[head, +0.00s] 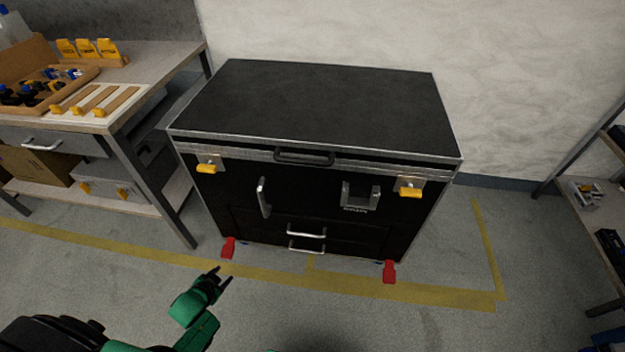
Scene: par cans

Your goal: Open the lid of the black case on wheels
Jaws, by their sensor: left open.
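The black case (315,100) stands upright on the floor, its wheels mostly hidden beneath it. Its flat black lid, edged in silver metal, is down, with a dark handle (304,157) at the front middle. Yellow-tipped latches sit at the front left (207,166) and front right (411,188), just below the lid's edge. My left gripper (222,281), on a green arm, is open and empty. It is low in front of the case's left corner, apart from it. My right gripper is not in view.
Red pedals (228,247) and (389,271) stick out at the case's foot. A workbench (165,62) with trays and tools stands at the left. A shelf (566,200) stands at the right. A white wall is behind. The floor in front is clear, with yellow tape lines.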

